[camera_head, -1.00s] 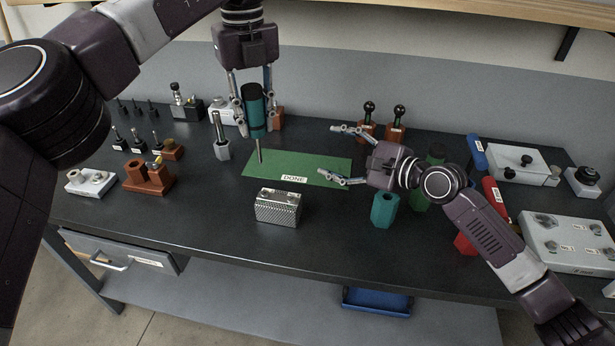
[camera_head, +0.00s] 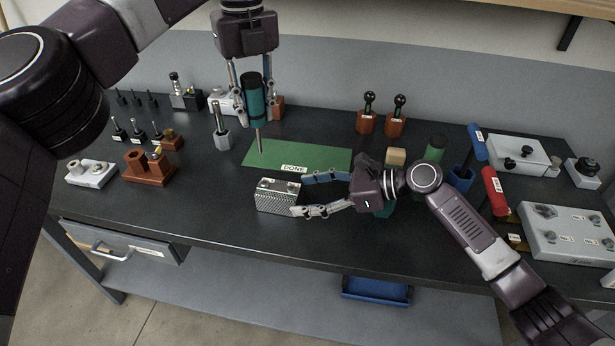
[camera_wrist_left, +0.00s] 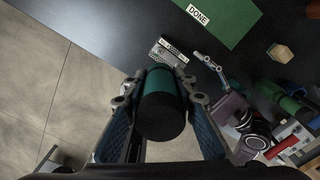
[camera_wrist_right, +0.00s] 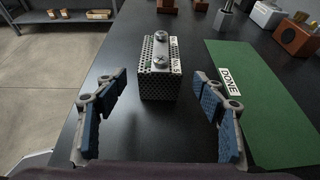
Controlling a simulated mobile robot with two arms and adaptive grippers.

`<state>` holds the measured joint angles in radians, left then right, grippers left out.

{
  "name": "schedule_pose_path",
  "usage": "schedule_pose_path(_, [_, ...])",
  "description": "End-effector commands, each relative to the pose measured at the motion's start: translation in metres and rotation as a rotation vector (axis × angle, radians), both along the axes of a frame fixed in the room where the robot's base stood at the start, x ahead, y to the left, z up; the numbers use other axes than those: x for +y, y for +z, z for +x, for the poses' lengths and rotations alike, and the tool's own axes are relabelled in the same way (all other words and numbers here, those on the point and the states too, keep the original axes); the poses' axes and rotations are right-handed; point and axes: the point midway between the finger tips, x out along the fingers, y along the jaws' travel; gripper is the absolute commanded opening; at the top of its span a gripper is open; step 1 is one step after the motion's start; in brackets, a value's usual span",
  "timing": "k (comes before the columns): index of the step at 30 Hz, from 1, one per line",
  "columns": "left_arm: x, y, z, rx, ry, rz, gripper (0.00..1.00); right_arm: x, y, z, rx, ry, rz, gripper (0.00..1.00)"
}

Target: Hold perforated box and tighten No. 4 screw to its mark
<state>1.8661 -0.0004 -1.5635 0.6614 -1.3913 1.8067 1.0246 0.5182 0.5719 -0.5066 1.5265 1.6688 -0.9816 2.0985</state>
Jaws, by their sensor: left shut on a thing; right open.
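The perforated metal box (camera_head: 277,199) stands on the dark bench in front of the green DONE mat. Two screw heads show on its top in the right wrist view (camera_wrist_right: 161,55), with a label reading No. 5 or similar, too small to be sure. My left gripper (camera_head: 254,100) is shut on a teal-and-black screwdriver (camera_head: 252,92), held upright with its shaft down over the mat's left part. My right gripper (camera_head: 300,194) is open and level, its fingers pointing at the box's right end. In the right wrist view the box is ahead, between the open fingers (camera_wrist_right: 160,115), apart from them.
The green DONE mat (camera_head: 320,158) lies behind the box. Brown holders (camera_head: 147,167) and a grey block (camera_head: 91,173) stand at left. Red and blue handled tools (camera_head: 494,190) and a grey plate (camera_head: 570,237) are at right. The bench in front of the box is clear.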

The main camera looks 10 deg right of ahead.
Motion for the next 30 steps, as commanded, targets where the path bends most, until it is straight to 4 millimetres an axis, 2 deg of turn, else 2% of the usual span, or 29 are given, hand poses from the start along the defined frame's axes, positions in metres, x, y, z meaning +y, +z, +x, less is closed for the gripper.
schedule_pose_path(3, [0.000,0.001,0.000,0.000,0.000,0.000,0.00,0.024,-0.007,0.008,-0.002,0.002,0.004,0.64])
schedule_pose_path(12, [0.000,0.000,0.000,0.000,0.000,0.000,0.00,0.058,-0.024,0.022,0.000,0.000,0.001,0.64])
schedule_pose_path(24, [0.000,0.000,0.000,0.000,0.000,0.000,0.00,0.065,-0.027,0.024,-0.001,-0.001,0.000,0.64])
schedule_pose_path(26, [0.000,0.000,0.000,0.000,0.000,0.000,0.00,0.065,-0.027,0.024,-0.001,-0.001,0.000,0.59])
schedule_pose_path(30, [0.000,0.000,0.000,0.000,0.000,0.000,0.00,0.065,-0.027,0.024,-0.001,-0.001,0.000,0.44])
